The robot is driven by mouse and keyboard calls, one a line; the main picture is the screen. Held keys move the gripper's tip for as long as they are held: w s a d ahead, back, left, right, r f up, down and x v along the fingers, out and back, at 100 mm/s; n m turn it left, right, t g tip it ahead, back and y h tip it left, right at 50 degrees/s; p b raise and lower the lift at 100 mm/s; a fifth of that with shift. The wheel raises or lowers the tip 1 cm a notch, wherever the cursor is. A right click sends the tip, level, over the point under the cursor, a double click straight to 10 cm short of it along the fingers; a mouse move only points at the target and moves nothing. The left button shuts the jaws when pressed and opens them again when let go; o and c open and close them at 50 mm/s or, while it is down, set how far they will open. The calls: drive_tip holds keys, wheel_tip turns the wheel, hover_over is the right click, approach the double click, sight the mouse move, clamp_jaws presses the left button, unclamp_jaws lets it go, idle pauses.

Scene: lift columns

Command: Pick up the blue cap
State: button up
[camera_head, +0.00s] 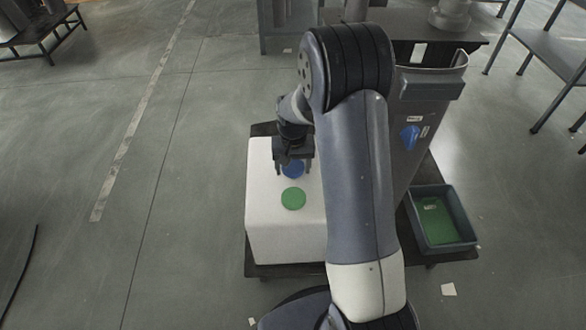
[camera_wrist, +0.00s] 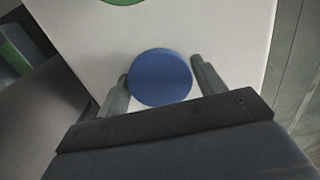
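The blue cap (camera_wrist: 160,77) is a round flat disc on top of the white block (camera_head: 262,215). In the head view the blue cap (camera_head: 293,170) shows partly behind my gripper (camera_head: 293,168). In the wrist view my gripper (camera_wrist: 160,78) is open, with one finger on each side of the cap. The left finger is at or very near the cap's edge, and a small gap shows on the right. I cannot tell whether the fingers touch it or how high they are above the block.
A green disc (camera_head: 293,198) lies on the same white block near the blue cap. A blue-grey tray (camera_head: 472,238) with a green bottom stands at the right. A tall grey bin (camera_head: 425,100) is behind my arm.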

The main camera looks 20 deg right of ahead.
drive_tip(key=c, duration=0.6)
drive_tip(key=shift+r, duration=0.15)
